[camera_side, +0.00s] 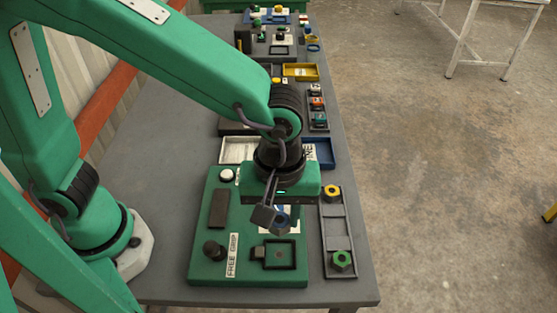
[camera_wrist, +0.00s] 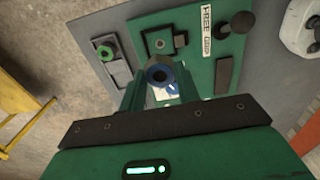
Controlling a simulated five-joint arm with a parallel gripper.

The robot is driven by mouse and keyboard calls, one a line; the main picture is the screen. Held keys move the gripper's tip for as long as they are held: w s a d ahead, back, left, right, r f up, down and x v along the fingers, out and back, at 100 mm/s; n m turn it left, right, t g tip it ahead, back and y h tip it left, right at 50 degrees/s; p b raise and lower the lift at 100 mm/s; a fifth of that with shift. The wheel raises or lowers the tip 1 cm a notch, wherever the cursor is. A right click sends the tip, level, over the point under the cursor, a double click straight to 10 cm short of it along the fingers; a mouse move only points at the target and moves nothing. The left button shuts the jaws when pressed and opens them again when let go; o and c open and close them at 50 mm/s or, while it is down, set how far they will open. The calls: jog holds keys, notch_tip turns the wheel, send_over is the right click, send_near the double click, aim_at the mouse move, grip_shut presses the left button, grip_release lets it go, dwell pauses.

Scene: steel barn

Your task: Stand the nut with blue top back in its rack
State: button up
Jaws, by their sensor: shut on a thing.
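My gripper (camera_side: 276,214) is shut on the nut with blue top (camera_wrist: 161,78), which shows as a grey ring with blue between the fingers in the wrist view. In the side view the nut (camera_side: 282,225) is partly hidden by a finger and hangs above the green board. The narrow grey rack (camera_side: 351,222) lies to the right of my gripper in the side view. A yellow nut (camera_side: 332,194) stands in its far end and a green nut (camera_side: 342,260) in its near end. The middle compartment is empty.
The green board (camera_side: 207,263) carries a black knob (camera_side: 213,250), a square frame (camera_side: 280,254), a white button (camera_side: 226,175) and a FREE GRIP label. Blue and yellow trays and other racks stand farther back. The table's right edge is close beside the rack.

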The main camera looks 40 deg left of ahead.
jog(key=shift+w+d, duration=0.1)
dwell(0.3)
jog(key=w+d+f+n, duration=0.2)
jog(key=w+d+n, duration=0.1)
jog(key=d+n, duration=0.3)
jog(key=m, duration=0.1)
send_over(335, 228)
notch_tip(335, 228, down, 7)
jog(key=shift+w+r, duration=0.1)
jog(key=shift+r, duration=0.05)
dwell(0.4)
jog(key=shift+f, duration=2)
jog(key=shift+f, duration=0.1)
jog(key=o, duration=1)
